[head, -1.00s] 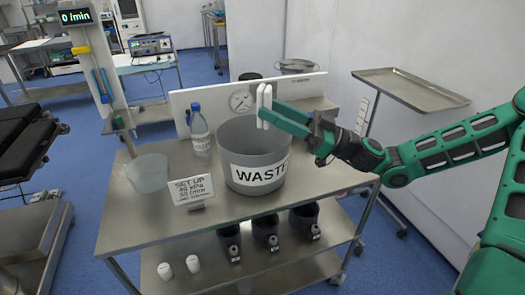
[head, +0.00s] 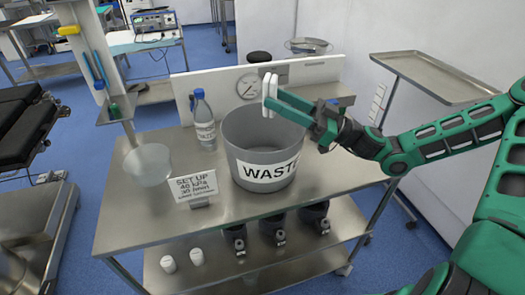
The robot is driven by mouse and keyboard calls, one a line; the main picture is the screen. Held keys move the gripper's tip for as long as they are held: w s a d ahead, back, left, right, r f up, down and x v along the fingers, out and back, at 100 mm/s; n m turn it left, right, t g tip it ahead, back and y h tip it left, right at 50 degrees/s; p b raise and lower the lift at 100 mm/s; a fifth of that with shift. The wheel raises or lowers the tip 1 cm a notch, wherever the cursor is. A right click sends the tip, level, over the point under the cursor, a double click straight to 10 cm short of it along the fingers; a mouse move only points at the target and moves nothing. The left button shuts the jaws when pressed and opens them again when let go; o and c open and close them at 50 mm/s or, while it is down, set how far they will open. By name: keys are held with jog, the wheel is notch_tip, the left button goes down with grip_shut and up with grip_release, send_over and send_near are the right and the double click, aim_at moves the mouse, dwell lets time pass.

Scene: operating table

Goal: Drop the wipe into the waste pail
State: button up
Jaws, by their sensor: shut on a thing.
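The waste pail (head: 238,150) is a grey open tub with a white "WASTE" label, standing upright on the steel trolley top. My gripper (head: 269,95) has teal fingers with white ends, and it is above the back part of the pail's opening. It is shut on the wipe, but the wipe itself is hard to tell from the white finger ends. The pail's inside is partly visible and looks empty; its floor is hidden.
On the trolley (head: 150,225) stand a clear bowl (head: 148,165), a bottle (head: 204,125) and a sign (head: 194,187) left of the pail. A panel with a gauge (head: 249,86) stands behind. A steel tray stand (head: 430,75) is at right.

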jog(key=shift+f, duration=0.95)
jog(key=o, duration=1)
jog(key=shift+d, duration=0.15)
jog(key=v, duration=1)
jog(key=shift+s+d+f, duration=0.1)
jog(key=shift+d+f, duration=0.05)
jog(key=shift+d, duration=0.15)
